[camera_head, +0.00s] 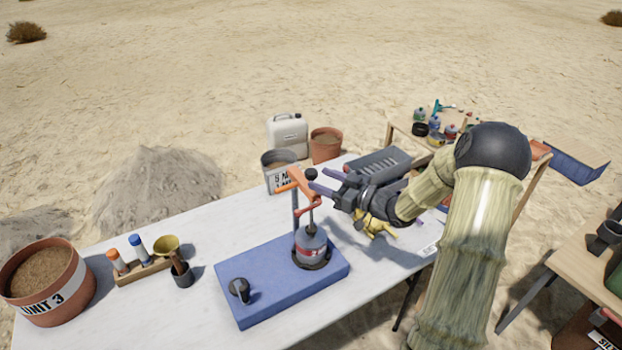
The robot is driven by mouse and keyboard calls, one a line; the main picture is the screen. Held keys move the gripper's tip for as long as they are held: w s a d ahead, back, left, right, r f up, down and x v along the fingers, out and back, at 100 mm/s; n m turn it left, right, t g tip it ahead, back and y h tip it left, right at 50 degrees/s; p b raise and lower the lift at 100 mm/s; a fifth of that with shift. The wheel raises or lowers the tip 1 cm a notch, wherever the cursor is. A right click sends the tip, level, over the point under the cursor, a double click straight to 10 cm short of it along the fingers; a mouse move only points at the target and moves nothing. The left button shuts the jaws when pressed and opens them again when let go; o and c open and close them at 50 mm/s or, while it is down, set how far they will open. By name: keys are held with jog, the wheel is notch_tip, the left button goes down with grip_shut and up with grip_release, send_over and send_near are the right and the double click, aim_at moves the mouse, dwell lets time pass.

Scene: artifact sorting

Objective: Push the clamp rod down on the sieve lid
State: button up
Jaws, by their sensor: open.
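The clamp rod (311,216) is an upright thin dark rod with a black knob (311,175) on top, carried by an orange clamp arm (299,184). Below it a grey sieve stack (311,243) with a red-marked label stands on a blue base (275,290). The lid on top is small here, and I cannot tell whether the rod touches it. My gripper (316,180) comes in from the right at knob height, its two fingers apart. The fingertips are beside the knob, and contact cannot be told.
On the white table (215,235), a black knob (240,290) sits on the base's left part. A dark cup (182,274), a bottle rack (143,270) and a sand bucket (48,283) are at left. A labelled bucket (279,172) stands behind the clamp.

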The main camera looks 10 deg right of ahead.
jog(key=b+v, duration=0.2)
jog(key=v, duration=0.9)
jog(key=w+a+f+m+g+h, duration=0.1)
jog(key=w+a+f+m+h, duration=0.2)
jog(key=h, duration=0.5)
jog(key=s+a+f+m+g+h, duration=0.1)
jog(key=s+a+m+g+h, duration=0.1)
jog(key=s, duration=0.8)
jog(key=s+a+f+m+g+h, duration=0.2)
jog(key=s+a+g, duration=0.4)
jog(key=s, duration=0.5)
jog(key=shift+s+m+g+h, duration=0.3)
jog(key=shift+m+g, duration=0.4)
jog(key=shift+m, duration=0.2)
jog(key=shift+w+a+r, duration=0.1)
